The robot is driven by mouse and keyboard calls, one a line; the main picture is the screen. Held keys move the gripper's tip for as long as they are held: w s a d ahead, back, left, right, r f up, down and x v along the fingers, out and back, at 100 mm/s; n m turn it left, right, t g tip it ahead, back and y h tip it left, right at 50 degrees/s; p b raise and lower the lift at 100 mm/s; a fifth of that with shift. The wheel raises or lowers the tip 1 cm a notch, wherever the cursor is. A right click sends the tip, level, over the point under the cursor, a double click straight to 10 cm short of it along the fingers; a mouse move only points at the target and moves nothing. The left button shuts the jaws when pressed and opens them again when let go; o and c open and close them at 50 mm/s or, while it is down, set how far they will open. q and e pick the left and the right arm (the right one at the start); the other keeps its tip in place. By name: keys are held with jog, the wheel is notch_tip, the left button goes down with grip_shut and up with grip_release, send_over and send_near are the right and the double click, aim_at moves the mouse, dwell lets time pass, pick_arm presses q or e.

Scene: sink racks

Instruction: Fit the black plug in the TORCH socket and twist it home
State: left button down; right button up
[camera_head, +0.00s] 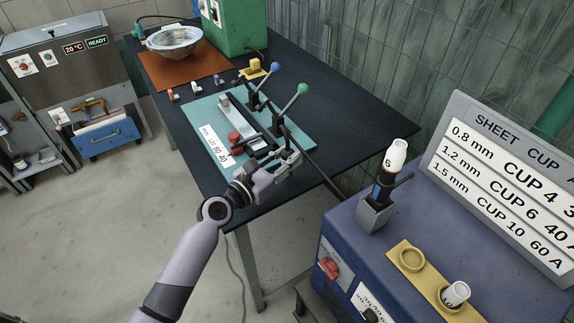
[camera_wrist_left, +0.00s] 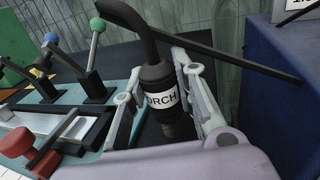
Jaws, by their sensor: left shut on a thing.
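My left gripper (camera_head: 289,160) is over the near right corner of the teal plate. A thick black cable (camera_wrist_left: 235,63) bends from the plug's top and runs right. The plug is mostly hidden by my gripper in the head view. The blue machine (camera_head: 345,222) stands at the right; no TORCH socket can be made out on it. My right gripper is not in view.
The teal plate (camera_head: 203,113) carries a clamped metal strip and upright levers with blue (camera_head: 276,67) and green (camera_head: 303,88) knobs. On the machine stand a torch with a white cup (camera_head: 396,155), a yellow strip (camera_head: 428,281) and a cup chart (camera_head: 510,170).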

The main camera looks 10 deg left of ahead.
pick_arm(q)
jog(key=shift+w+f, duration=0.1)
jog(key=shift+f, duration=0.7)
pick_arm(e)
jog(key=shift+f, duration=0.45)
pick_arm(q)
jog(key=shift+f, duration=0.15)
jog(key=c, duration=1.3)
grip_release()
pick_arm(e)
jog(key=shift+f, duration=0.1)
pick_arm(q)
jog(key=b+v, duration=0.2)
jog(key=v, duration=0.9)
jog(key=shift+s+a+r, duration=0.2)
jog(key=shift+s+a, duration=0.05)
jog(key=shift+s, duration=0.3)
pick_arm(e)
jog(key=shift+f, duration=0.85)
